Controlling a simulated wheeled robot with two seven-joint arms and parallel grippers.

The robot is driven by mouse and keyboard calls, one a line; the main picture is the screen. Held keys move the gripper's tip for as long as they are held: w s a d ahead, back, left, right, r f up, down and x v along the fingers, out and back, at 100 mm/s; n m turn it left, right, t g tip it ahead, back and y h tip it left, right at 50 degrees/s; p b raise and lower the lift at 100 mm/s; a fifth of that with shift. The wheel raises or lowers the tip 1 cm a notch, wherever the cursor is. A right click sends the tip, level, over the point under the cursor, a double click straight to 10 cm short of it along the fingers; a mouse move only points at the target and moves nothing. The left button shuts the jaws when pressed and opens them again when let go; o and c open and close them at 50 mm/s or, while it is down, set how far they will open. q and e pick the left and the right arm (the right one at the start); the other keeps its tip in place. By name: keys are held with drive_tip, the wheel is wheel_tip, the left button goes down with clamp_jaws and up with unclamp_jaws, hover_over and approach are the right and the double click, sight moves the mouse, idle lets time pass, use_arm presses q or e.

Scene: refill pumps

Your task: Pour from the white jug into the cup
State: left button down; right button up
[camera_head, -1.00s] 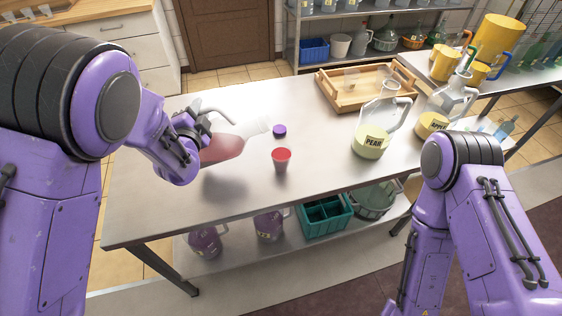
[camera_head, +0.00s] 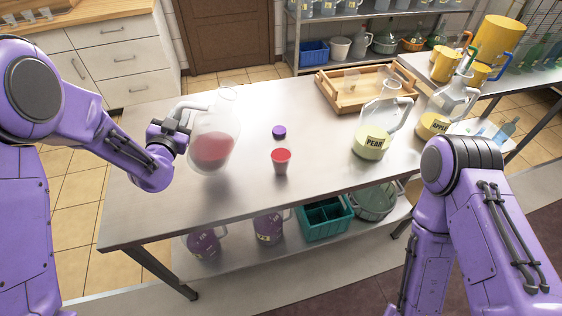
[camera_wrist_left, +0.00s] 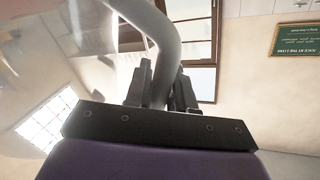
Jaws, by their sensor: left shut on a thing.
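The white jug (camera_head: 215,125) is translucent, with red liquid (camera_head: 212,150) in its lower part. It is nearly upright, mouth up, left of the cup. My left gripper (camera_head: 180,124) is shut on its handle, which also runs between the fingers in the left wrist view (camera_wrist_left: 160,85). Whether the jug's base touches the table (camera_head: 250,205) is hard to tell. The cup (camera_head: 281,161) stands on the table with red liquid up near its rim. A purple cap (camera_head: 279,132) lies just behind the cup. My right gripper is out of view.
A wooden tray (camera_head: 345,105) lies at the back. A teal crate (camera_head: 325,228) and purple jugs (camera_head: 268,228) sit on the lower shelf. The table's front left is clear.

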use_arm(q)
drive_tip(key=a+n, duration=0.1)
drive_tip(key=a+r+n+p, duration=0.1)
drive_tip(key=a+n, duration=0.1)
drive_tip(key=a+r+n, duration=0.1)
drive_tip(key=a, duration=0.1)
drive_tip(key=shift+s+r+p, duration=0.1)
drive_tip(key=shift+s+p, duration=0.05)
drive_tip(key=shift+p, duration=0.15)
drive_tip(key=shift+d, duration=0.1)
